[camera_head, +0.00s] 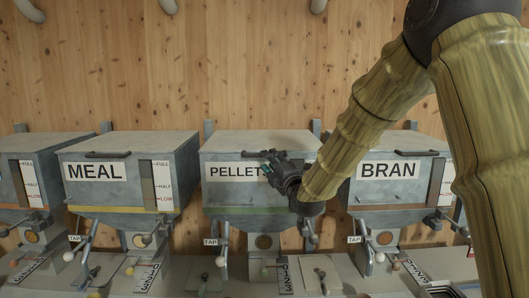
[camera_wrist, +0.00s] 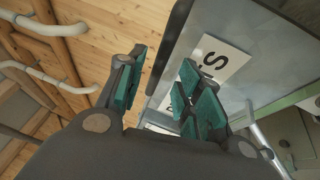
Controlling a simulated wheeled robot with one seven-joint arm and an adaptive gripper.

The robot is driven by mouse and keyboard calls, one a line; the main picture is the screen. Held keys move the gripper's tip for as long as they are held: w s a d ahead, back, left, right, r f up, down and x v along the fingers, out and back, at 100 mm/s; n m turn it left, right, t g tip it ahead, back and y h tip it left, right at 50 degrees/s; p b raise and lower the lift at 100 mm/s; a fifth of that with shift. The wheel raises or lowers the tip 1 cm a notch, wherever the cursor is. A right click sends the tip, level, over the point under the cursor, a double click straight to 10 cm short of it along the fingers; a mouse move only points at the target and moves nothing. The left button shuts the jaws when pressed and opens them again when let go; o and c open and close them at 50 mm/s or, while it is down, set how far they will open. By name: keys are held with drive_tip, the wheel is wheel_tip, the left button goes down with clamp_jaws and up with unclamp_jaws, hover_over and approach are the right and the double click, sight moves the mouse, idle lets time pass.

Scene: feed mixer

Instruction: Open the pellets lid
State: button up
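The pellets bin (camera_head: 240,192) is a grey metal box in the middle of the head view, with a white "PELLETS" label (camera_head: 232,171) partly hidden by my gripper. Its flat lid (camera_head: 258,141) is down, and a dark bar handle (camera_head: 255,153) runs along the front upper edge. My gripper (camera_head: 270,161) is at the front of the bin near the handle's right part. In the wrist view, the teal finger pads of my gripper (camera_wrist: 160,80) are apart. A dark bar, seemingly the handle (camera_wrist: 173,48), runs into the gap between them; contact cannot be told.
The meal bin (camera_head: 110,195) stands left and the bran bin (camera_head: 375,192) right, both with lids down. Taps and levers (camera_head: 224,255) stick out below the bins. A wooden wall (camera_head: 240,65) is behind. Pipes (camera_wrist: 50,25) show in the wrist view.

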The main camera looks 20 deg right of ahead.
drive_tip(key=shift+p+x, duration=0.85)
drive_tip(key=shift+x, duration=1.6)
clamp_jaws()
